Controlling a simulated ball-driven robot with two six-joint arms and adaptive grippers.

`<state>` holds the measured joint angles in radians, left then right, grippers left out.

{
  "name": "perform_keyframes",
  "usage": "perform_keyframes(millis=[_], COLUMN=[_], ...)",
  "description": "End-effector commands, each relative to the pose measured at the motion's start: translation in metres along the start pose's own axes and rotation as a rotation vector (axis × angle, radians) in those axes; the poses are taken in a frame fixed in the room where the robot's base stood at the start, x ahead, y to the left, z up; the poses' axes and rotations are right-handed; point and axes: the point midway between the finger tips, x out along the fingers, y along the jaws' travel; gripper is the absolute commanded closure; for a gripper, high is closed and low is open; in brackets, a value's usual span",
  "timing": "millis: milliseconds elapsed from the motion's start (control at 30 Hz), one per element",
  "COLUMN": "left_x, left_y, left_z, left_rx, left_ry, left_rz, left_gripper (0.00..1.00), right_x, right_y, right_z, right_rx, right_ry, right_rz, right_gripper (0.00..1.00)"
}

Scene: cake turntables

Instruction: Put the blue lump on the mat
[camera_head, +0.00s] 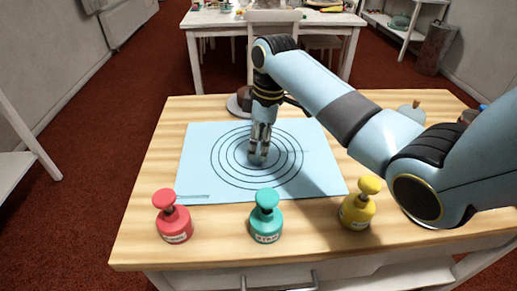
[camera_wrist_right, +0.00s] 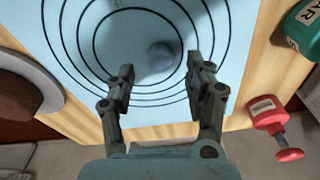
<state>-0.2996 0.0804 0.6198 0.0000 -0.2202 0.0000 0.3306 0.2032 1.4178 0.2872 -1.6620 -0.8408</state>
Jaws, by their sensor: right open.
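A blue lump (camera_wrist_right: 161,53) lies on the light blue mat (camera_head: 205,143), inside the printed rings near their middle, as the right wrist view shows. The mat also fills the upper part of that view (camera_wrist_right: 65,40). My right gripper (camera_head: 259,153) points down over the rings. In the right wrist view its two fingers (camera_wrist_right: 160,70) are spread, with nothing between the tips, and the lump shows just beyond them. In the head view the fingers largely hide the lump. My left gripper is not in view.
Red (camera_head: 173,219), teal (camera_head: 266,218) and yellow (camera_head: 357,208) knobbed stamps stand along the table's front. A round turntable (camera_wrist_right: 25,95) stands beside the mat, mostly hidden by my arm in the head view. A white table (camera_head: 200,20) stands behind.

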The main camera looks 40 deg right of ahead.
Motion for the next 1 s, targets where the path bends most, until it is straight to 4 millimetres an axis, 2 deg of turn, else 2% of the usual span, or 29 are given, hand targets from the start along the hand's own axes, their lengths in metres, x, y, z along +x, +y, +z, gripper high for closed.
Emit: perform_keyframes(millis=[33, 200, 400, 567, 1000], left_x=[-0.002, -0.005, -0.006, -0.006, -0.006], left_y=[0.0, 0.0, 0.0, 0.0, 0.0], left_z=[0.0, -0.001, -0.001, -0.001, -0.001], left_rx=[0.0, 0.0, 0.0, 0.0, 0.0], left_ry=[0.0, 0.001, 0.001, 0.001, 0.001], left_rz=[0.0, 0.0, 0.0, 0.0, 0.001], left_gripper=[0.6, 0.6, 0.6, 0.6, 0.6], right_x=[-0.014, -0.052, -0.083, -0.091, -0.091], right_y=[0.001, 0.001, 0.001, 0.0, 0.0], right_z=[-0.001, -0.001, 0.0, 0.0, 0.0], right_rx=[-0.001, -0.001, 0.0, -0.001, 0.0], right_ry=[0.003, 0.002, 0.001, 0.0, 0.0], right_rz=[0.005, 0.004, 0.002, -0.001, -0.001], right_gripper=[0.47, 0.47, 0.47, 0.47, 0.47])
